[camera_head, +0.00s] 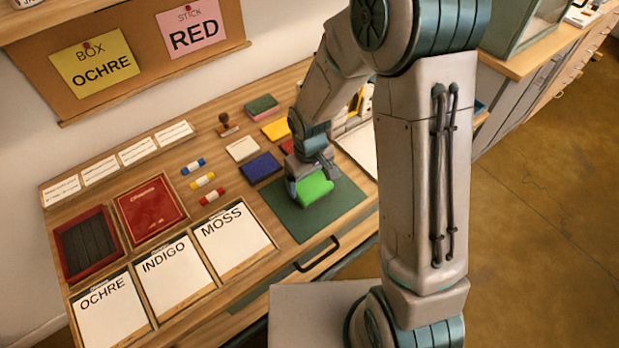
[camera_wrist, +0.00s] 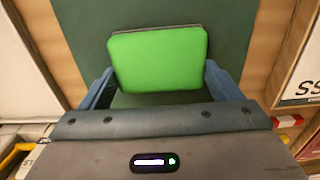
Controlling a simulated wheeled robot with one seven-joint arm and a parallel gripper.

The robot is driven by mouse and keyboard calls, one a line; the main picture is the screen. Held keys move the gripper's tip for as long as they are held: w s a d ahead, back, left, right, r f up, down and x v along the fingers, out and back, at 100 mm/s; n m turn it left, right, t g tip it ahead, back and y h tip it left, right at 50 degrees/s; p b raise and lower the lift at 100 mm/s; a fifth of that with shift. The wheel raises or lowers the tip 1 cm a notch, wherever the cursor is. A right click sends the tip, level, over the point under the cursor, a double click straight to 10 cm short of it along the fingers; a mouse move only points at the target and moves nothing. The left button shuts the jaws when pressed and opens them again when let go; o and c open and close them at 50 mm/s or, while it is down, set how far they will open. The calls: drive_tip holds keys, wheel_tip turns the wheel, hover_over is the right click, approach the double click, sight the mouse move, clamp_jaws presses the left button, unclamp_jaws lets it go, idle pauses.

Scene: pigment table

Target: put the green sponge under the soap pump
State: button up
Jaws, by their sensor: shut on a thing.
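A bright green block (camera_head: 314,189), possibly the sponge, is over the dark green mat (camera_head: 285,212) at the table's front right. My gripper (camera_head: 312,180) points down and is shut on it. In the wrist view the green block (camera_wrist: 158,60) sits between the two blue-grey fingers of my gripper (camera_wrist: 158,88), with a thin grey edge along its far side. I cannot tell whether it touches the mat. A smaller dark green and pink block (camera_head: 262,106) lies at the back of the table. No soap pump shows in either view.
Blue (camera_head: 261,167), yellow (camera_head: 277,129) and cream (camera_head: 242,148) flat blocks and a wooden stamp (camera_head: 227,125) lie behind the mat. Labelled white trays, MOSS (camera_head: 234,240) nearest, are left of it. A red box (camera_head: 151,207) stands further left. The mat's right side is bare.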

drive_tip(key=shift+f, duration=0.25)
drive_tip(key=shift+f, duration=0.15)
drive_tip(key=o, duration=0.8)
